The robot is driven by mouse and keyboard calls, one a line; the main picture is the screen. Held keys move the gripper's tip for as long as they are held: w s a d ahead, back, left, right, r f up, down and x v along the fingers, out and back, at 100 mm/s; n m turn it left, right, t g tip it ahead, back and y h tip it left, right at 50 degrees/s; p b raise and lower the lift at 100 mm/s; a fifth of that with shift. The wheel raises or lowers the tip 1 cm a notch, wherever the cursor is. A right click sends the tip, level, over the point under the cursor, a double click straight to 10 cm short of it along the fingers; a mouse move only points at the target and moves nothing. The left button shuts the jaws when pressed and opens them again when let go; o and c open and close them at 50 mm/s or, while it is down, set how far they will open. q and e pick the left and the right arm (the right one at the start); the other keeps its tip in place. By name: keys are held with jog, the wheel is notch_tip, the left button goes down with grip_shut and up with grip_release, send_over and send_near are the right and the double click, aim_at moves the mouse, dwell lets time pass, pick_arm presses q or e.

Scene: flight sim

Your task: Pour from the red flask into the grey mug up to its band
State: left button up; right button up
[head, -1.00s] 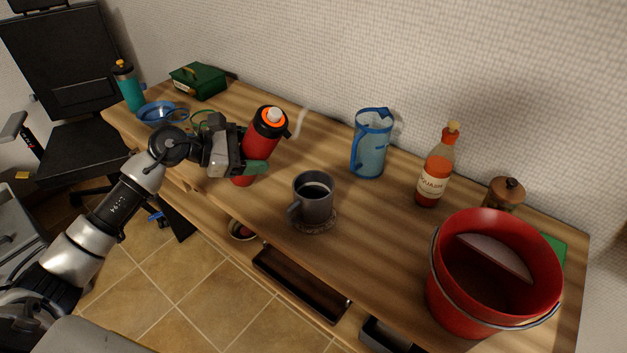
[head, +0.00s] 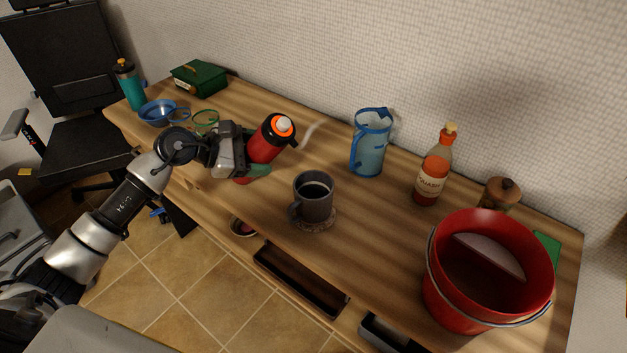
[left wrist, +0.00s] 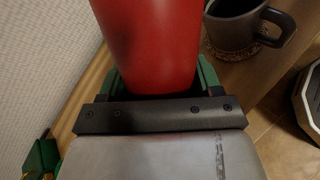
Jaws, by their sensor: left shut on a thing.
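The red flask (head: 264,146) has a black collar and an orange and white top. It is tilted to the right, toward the mug. My left gripper (head: 258,170) is shut on the flask, which also fills the middle of the left wrist view (left wrist: 150,45). The grey mug (head: 313,203) stands upright on a round coaster (head: 318,224), right of the flask and apart from it. Dark contents show inside the mug; I cannot make out its band. The mug also shows at the top right of the left wrist view (left wrist: 233,28). My right gripper is not in view.
A blue pitcher (head: 370,150), a sauce bottle (head: 433,175), a brown lidded jar (head: 499,193) and a red bucket (head: 447,287) stand to the right. A blue bowl (head: 154,113), teal bottle (head: 130,88) and green box (head: 199,77) are at the left. An open drawer (head: 299,279) juts out below.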

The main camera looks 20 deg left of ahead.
pick_arm(q)
jog(key=shift+f+m+y+p, duration=0.15)
jog(key=shift+m+y+p, duration=0.35)
jog(key=shift+p, duration=0.45)
jog(key=shift+y+p, duration=0.3)
jog(key=shift+p, duration=0.05)
jog(key=shift+f, duration=0.2)
jog(key=shift+a+f+m+y+p, duration=0.25)
jog(key=shift+f+m+y+p, duration=0.15)
jog(key=shift+y+p, duration=0.3)
jog(key=shift+r+p, duration=0.2)
jog(key=shift+p, duration=0.2)
jog(key=shift+w+r+m+y+p, duration=0.1)
jog(key=shift+r+m+y+p, duration=0.9)
jog(key=shift+p, duration=1.9)
dwell(2.5)
